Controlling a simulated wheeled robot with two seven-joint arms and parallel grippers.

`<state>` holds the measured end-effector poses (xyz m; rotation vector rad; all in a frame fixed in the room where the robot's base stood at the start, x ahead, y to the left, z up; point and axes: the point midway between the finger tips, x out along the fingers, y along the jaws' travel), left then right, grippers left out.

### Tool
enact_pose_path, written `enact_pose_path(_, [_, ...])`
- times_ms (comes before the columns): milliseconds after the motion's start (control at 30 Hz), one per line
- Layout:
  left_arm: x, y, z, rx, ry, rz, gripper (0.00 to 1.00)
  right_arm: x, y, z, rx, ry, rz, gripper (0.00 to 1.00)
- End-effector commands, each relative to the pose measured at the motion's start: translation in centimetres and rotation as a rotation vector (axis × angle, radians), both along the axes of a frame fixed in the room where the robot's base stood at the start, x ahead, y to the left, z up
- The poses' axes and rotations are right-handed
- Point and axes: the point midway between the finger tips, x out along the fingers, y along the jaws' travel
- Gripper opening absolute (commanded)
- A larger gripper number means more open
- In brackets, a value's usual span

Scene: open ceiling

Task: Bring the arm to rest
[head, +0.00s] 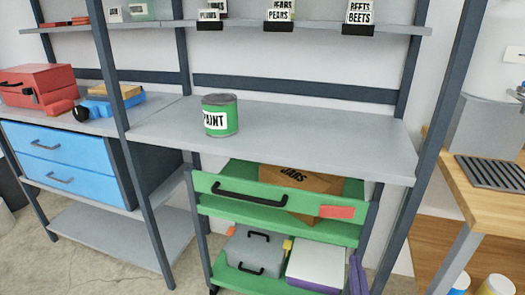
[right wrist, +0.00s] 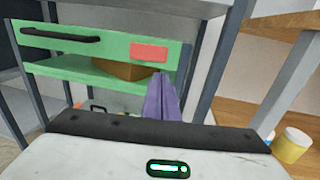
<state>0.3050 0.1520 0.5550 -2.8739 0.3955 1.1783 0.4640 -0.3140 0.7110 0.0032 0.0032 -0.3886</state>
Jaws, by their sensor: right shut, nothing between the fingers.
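My right gripper shows in the right wrist view (right wrist: 161,80) as two purple fingers closed together, with nothing between them. Its purple fingers also show at the bottom of the head view (head: 355,262), in front of the lower right of the green cart (head: 215,184). In the right wrist view the fingers point toward the cart and overlap its right side. I cannot tell how far apart they are. My left gripper is in neither view.
A green paint can (head: 220,116) stands on the grey shelf (head: 300,135). The cart holds a cardboard box (head: 297,182), a grey case (head: 253,250) and a white-topped box (head: 316,262). A red toolbox (head: 38,82) is at left. A wooden workbench (head: 480,190) is at right. A dark upright post (head: 440,110) stands between.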

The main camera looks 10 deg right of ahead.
Motion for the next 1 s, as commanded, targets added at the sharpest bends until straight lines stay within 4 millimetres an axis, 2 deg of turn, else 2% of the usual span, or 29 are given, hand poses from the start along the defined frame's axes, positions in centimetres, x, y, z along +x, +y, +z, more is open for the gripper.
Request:
enact_pose_path(67, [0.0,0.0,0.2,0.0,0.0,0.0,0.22,-0.3,0.0,-0.5,0.054,0.009,-0.002,0.0])
enact_pose_path(167, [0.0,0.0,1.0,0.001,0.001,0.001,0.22,-1.3,0.4,-2.4,0.266,0.036,-0.016,0.0])
enact_pose_path(267, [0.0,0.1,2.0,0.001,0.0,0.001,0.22,-3.4,1.6,-5.7,0.649,0.071,-0.07,0.0])
enact_pose_path(333, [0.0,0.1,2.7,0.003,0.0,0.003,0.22,-5.5,3.2,-8.0,0.978,0.087,-0.147,0.0])
enact_pose_path(433, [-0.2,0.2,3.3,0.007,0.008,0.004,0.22,-8.6,6.1,-10.4,1.452,0.083,-0.304,0.0])
enact_pose_path(500, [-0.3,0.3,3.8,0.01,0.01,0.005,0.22,-10.7,8.4,-11.4,1.769,0.059,-0.444,0.0])
enact_pose_path(600, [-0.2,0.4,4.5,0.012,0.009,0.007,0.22,-13.1,11.4,-11.6,2.163,0.0,-0.663,0.0])
enact_pose_path(700, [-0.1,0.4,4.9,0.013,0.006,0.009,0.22,-14.8,13.6,-11.3,2.455,-0.074,-0.868,0.0])
enact_pose_path(833, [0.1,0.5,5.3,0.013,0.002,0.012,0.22,-15.9,15.2,-10.7,2.677,-0.151,-1.051,0.0])
enact_pose_path(1000, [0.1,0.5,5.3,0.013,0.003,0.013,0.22,-16.1,15.7,-10.6,2.744,-0.18,-1.113,0.0])
